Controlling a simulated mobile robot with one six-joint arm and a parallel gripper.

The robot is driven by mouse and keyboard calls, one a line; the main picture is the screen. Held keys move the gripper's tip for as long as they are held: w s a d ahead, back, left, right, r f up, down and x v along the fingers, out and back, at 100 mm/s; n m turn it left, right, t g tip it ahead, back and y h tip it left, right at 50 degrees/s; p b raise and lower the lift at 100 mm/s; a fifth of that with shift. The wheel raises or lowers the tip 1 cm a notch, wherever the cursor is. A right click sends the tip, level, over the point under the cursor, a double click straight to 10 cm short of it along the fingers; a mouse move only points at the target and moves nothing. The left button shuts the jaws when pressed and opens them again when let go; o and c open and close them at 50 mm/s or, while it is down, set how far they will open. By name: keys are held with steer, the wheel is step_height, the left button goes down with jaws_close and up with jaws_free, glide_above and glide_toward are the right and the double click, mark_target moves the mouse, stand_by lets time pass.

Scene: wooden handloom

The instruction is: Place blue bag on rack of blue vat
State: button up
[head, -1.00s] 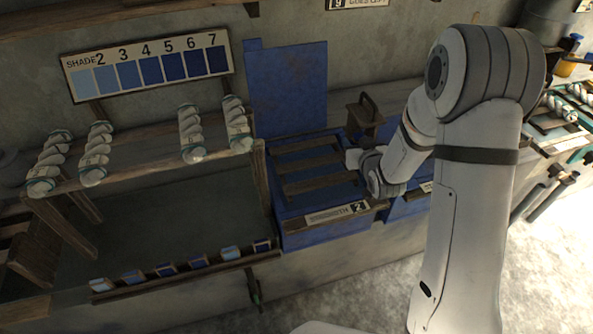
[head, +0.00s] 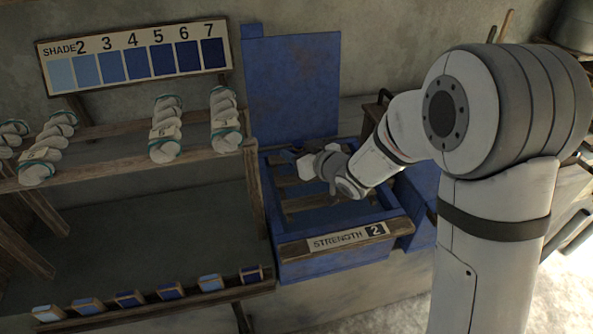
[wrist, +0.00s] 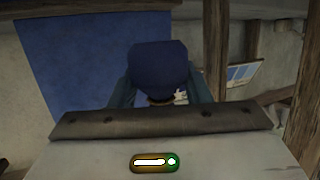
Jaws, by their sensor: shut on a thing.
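The blue vat (head: 325,263) stands open in the middle of the head view, with a "STRENGTH 2" label on its front and its blue lid (head: 292,85) raised behind. A rack of wooden slats (head: 308,203) lies across its top. My gripper (head: 304,163) is over the back part of the rack. In the wrist view the blue bag (wrist: 160,66), dark and rounded, is held between the two teal fingers. In the head view the bag cannot be made out against the blue vat. I cannot tell whether it touches the rack.
A wooden shelf (head: 115,172) with several white twisted hanks stands left of the vat, under a shade chart (head: 137,63). Small colour blocks (head: 130,299) line the ledge below. Another blue vat (head: 420,215) stands close on the right, partly behind my arm.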

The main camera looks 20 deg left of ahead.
steer(key=shift+s+a+f+b, duration=0.1)
steer(key=shift+f+b, duration=0.3)
steer(key=shift+f, duration=1.85)
steer(key=shift+f, duration=0.2)
steer(key=o, duration=1)
steer(key=shift+r, duration=0.1)
